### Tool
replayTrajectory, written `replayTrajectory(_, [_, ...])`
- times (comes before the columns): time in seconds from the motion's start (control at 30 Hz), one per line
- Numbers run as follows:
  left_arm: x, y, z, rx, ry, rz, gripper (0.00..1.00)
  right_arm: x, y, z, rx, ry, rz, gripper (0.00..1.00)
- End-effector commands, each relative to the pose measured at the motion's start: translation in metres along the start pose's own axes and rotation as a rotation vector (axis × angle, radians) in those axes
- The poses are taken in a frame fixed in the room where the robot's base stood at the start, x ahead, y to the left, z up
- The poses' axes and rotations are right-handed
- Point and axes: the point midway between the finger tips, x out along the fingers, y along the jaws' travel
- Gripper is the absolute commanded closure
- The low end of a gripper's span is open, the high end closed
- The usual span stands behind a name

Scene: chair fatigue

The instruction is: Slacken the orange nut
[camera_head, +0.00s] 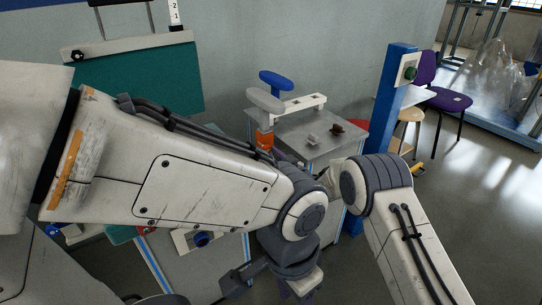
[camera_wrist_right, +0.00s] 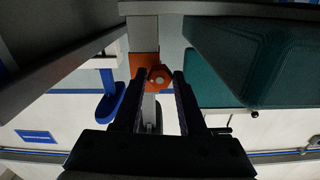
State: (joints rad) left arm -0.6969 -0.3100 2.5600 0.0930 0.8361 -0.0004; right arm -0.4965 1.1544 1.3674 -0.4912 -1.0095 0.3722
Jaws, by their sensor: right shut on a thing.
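The orange nut (camera_wrist_right: 160,75) shows in the right wrist view, with a paler round centre, in front of an orange block (camera_wrist_right: 143,64). My right gripper (camera_wrist_right: 159,82) has its two dark fingers on either side of the nut, shut on it at the fingertips. In the head view, an orange part (camera_head: 265,139) sits below the grey pad, and the nut itself cannot be made out. My right gripper there is mostly hidden behind my left arm. My left gripper (camera_head: 270,284) hangs low in the middle, away from the nut; its finger opening is unclear.
A grey pad (camera_head: 265,100) and a blue pad (camera_head: 276,80) stand above a grey-topped table (camera_head: 320,152) with small brown and grey parts. A blue post (camera_head: 387,100) with a green button, a stool (camera_head: 410,115) and a purple chair (camera_head: 448,98) stand right. A teal panel (camera_head: 135,78) is at left.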

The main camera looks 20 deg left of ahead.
Motion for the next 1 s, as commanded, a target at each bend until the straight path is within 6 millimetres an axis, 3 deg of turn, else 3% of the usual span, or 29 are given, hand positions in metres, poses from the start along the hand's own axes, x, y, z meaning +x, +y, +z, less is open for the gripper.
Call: replayTrajectory(1.0, [0.091, -0.007, 0.005, 0.0, 0.0, 0.0, 0.5, 0.0, 0.0, 0.005, -0.93, 0.001, -0.005, 1.0])
